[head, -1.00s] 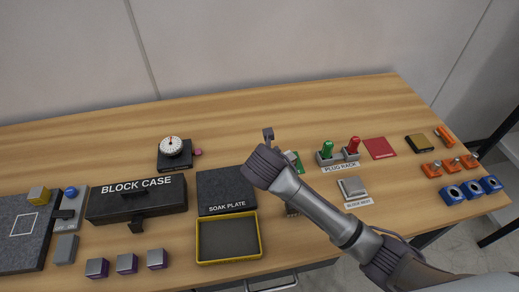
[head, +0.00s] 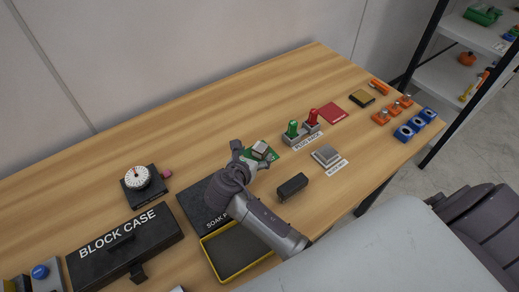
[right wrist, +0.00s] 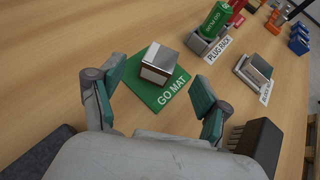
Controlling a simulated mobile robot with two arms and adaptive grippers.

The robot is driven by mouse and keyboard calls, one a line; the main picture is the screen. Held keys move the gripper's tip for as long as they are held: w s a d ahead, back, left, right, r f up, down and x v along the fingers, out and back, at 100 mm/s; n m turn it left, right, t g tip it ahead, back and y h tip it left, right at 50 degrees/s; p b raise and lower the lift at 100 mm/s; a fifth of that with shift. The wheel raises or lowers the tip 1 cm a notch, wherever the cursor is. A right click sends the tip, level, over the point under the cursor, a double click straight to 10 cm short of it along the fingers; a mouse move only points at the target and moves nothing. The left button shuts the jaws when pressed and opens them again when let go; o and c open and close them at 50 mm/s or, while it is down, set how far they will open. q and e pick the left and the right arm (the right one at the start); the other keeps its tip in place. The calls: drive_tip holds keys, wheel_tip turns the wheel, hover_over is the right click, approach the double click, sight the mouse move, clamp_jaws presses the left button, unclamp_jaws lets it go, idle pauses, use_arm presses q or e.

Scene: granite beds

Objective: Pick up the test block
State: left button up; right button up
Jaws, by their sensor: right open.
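The test block, a small silver block with a brown-red side, sits on the green go mat (right wrist: 165,98), seen in the right wrist view (right wrist: 158,64) and in the head view (head: 260,150). My right gripper (head: 251,157) is open over the near side of the mat. In the right wrist view its teal-padded fingers (right wrist: 160,90) stand apart, left and right of the block's near side, with nothing between them gripped. The block lies just ahead of the fingertips. My left gripper is out of view.
A black brush (head: 292,187) lies close to the right of my gripper. The plug rack (head: 303,131) with green and red plugs stands beyond the mat. The block rest (head: 326,155) is to the right. The soak plate (head: 199,203) and yellow-rimmed tray (head: 236,277) lie to the left, partly under my arm.

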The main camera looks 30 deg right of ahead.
sight(258, 150)
drive_tip(key=p+x, duration=0.1)
drive_tip(key=x, duration=0.5)
drive_tip(key=shift+r, duration=0.1)
clamp_jaws()
idle(0.3)
